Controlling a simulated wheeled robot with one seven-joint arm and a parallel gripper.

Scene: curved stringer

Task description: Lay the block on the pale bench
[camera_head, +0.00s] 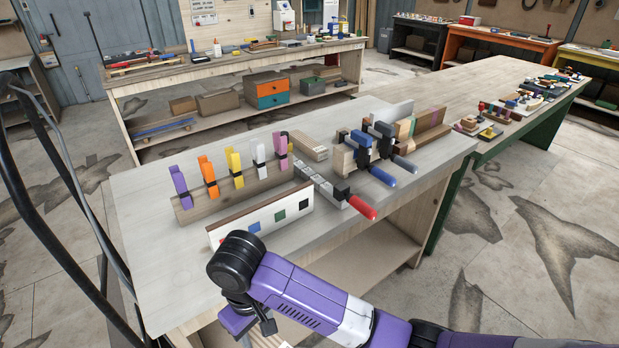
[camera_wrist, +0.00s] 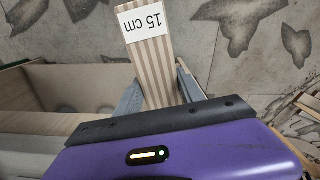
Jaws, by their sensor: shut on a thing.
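The block (camera_wrist: 150,50) is a long striped wooden piece with a white "15 cm" label, seen in the wrist view. My gripper (camera_wrist: 157,88) is shut on it, one grey finger on each side. Bare floor shows beyond the block. In the head view my gripper (camera_head: 250,328) is low at the bottom, in front of the pale bench (camera_head: 148,225) and apart from its top; the block is mostly hidden there. The pale bench has a light wood top with bare room at its left end.
On the bench stand a rail of coloured clips (camera_head: 235,192), a white board with coloured squares (camera_head: 262,222), a red-handled clamp (camera_head: 362,207), a slatted stack (camera_head: 310,147) and blue-handled clamps (camera_head: 382,175). Another workbench (camera_head: 230,65) stands behind.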

